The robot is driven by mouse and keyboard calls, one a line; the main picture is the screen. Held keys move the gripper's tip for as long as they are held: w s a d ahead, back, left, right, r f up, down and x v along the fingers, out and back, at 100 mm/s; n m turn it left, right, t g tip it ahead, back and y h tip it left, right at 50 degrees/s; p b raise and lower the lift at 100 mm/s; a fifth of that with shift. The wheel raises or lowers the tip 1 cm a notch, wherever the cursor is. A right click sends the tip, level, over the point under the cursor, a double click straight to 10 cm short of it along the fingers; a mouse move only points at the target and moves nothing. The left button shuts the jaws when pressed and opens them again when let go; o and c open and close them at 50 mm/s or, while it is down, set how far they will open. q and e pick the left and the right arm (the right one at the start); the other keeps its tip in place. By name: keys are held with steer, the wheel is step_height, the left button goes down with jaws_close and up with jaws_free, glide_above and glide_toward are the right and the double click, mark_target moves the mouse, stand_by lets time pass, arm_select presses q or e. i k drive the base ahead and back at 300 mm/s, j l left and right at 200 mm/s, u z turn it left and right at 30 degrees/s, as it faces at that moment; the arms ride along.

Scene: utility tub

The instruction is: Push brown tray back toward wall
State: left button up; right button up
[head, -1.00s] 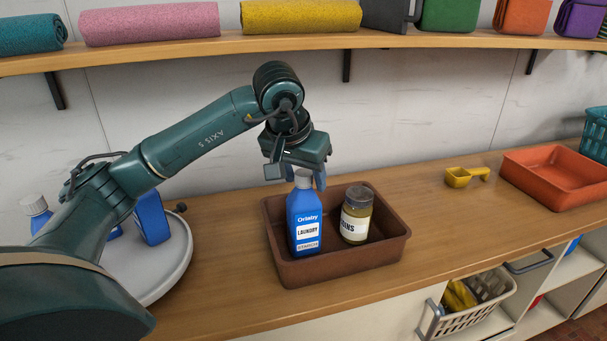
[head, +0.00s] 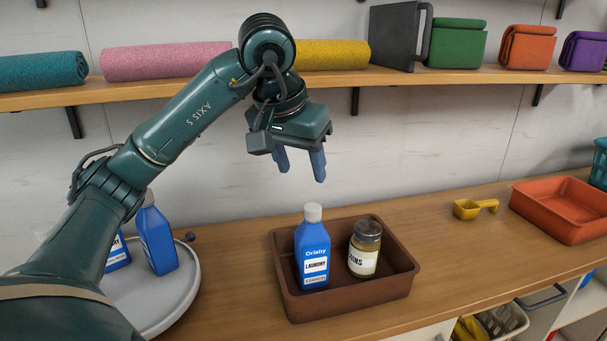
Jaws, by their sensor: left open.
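The brown tray (head: 345,302) sits on the wooden counter, with bare counter between its back edge and the wall. A blue laundry bottle (head: 313,256) with a grey-white cap stands upright in its left part. A glass jar (head: 364,249) with a dark lid and a white label stands to the right of the bottle in the tray. My left gripper (head: 301,172) is open and empty, fingers pointing down, in the air above and behind the bottle, apart from it. My right gripper does not show.
A round grey turntable (head: 170,307) with blue bottles (head: 156,238) stands at the left. A yellow scoop (head: 474,208) and an orange tray (head: 563,212) lie to the right. A shelf (head: 420,78) with rolled towels and pouches runs along the wall (head: 420,135) above.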

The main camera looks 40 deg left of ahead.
mark_target(344, 293)
steer(key=k, duration=1)
